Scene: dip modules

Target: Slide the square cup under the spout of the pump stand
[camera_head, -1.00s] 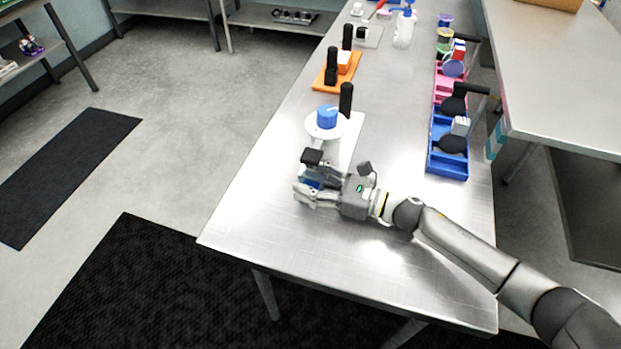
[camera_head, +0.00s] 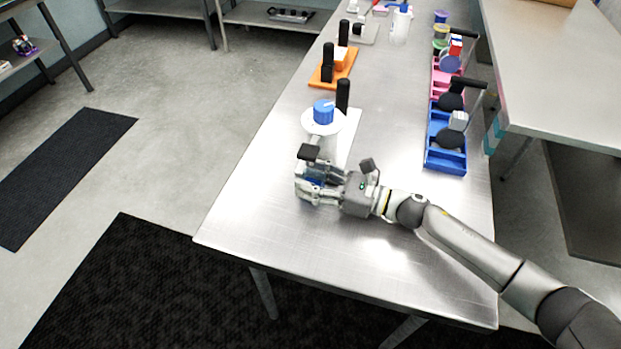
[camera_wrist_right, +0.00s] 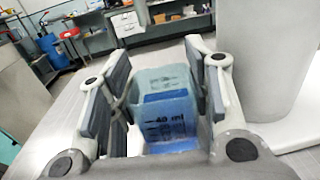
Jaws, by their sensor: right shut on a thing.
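The square cup (camera_wrist_right: 165,105) is a clear blue cup with dark volume marks, upright between the fingers in the right wrist view. In the head view only a bit of its blue (camera_head: 316,182) shows between the fingers. My right gripper (camera_head: 312,186) is shut on it, low at the table's left side. The pump stand (camera_head: 323,130) stands just behind the gripper, with a white round top, a blue knob (camera_head: 324,111) and a white base. Its white body (camera_wrist_right: 265,60) fills the right of the wrist view. The spout cannot be made out. My left gripper is not in view.
An orange stand (camera_head: 335,70) with black posts is farther back on the metal table (camera_head: 270,215). Blue (camera_head: 445,160) and pink trays with tools line the right edge.

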